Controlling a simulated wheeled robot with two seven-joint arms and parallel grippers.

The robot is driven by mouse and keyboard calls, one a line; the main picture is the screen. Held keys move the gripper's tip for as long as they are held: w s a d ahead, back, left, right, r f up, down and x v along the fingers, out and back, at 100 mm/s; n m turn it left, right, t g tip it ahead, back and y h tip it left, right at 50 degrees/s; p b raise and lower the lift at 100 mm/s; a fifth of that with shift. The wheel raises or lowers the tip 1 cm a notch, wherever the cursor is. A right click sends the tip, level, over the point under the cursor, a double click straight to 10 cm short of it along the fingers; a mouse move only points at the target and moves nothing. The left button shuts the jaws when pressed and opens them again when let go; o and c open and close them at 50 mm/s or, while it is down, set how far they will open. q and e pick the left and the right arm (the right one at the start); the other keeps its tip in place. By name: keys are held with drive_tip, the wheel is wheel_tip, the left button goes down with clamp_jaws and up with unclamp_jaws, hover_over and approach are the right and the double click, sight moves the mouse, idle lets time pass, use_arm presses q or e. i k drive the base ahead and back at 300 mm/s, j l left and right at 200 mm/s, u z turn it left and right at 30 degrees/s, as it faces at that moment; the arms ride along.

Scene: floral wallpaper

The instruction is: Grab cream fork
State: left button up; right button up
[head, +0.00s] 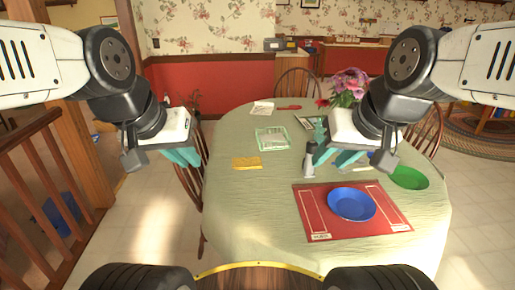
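I cannot clearly make out a cream fork. A small pale, thin item (358,169) lies on the table just below my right gripper, too small to identify. My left gripper (184,156) has teal fingers and hangs in the air left of the table, above a chair. My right gripper (346,159) hangs over the middle of the table and hides part of it. I see nothing held in either gripper, but the finger gap is unclear in both.
The table (240,210) carries a red placemat (315,225) with a blue plate (352,204), a green plate (409,178), a grey upright item (309,158), a yellow cloth (247,163), a glass tray (272,138) and flowers (348,84). Its front left is clear.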

sight(341, 172)
drive_tip(key=l+u, duration=0.35)
drive_tip(key=l, duration=0.2)
drive_tip(key=l+u, duration=0.4)
drive_tip(key=l, duration=0.2)
